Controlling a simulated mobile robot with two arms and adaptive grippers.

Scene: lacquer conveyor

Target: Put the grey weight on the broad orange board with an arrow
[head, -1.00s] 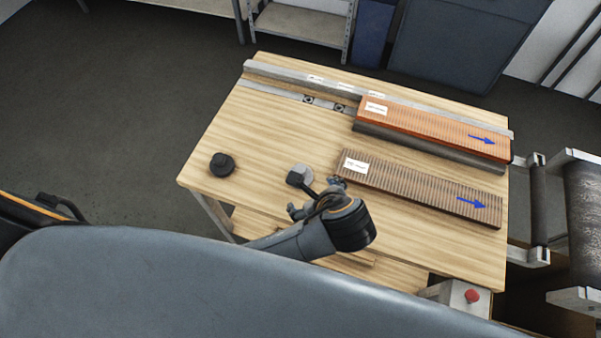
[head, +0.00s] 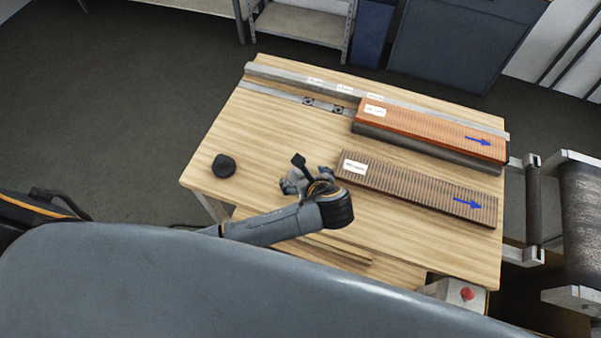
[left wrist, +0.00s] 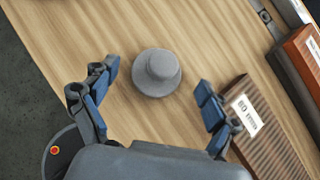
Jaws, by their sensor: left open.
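The grey weight (left wrist: 157,72), a round disc with a knob, stands on the wooden table in the left wrist view. In the head view my left gripper mostly hides it. My left gripper (head: 297,176) is open; in the left wrist view its blue-padded fingers (left wrist: 156,82) are spread on either side of the weight, apart from it. The broad orange board (head: 430,128) with a blue arrow and white label lies at the table's back right; its edge shows in the left wrist view (left wrist: 303,58). My right gripper is not in view.
A narrower brown ribbed board (head: 415,188) with a blue arrow lies in front of the orange one, close to my left gripper's right finger. A black weight (head: 223,166) stands at the left. A metal rail (head: 300,78) runs along the back. Rollers (head: 580,210) stand right of the table.

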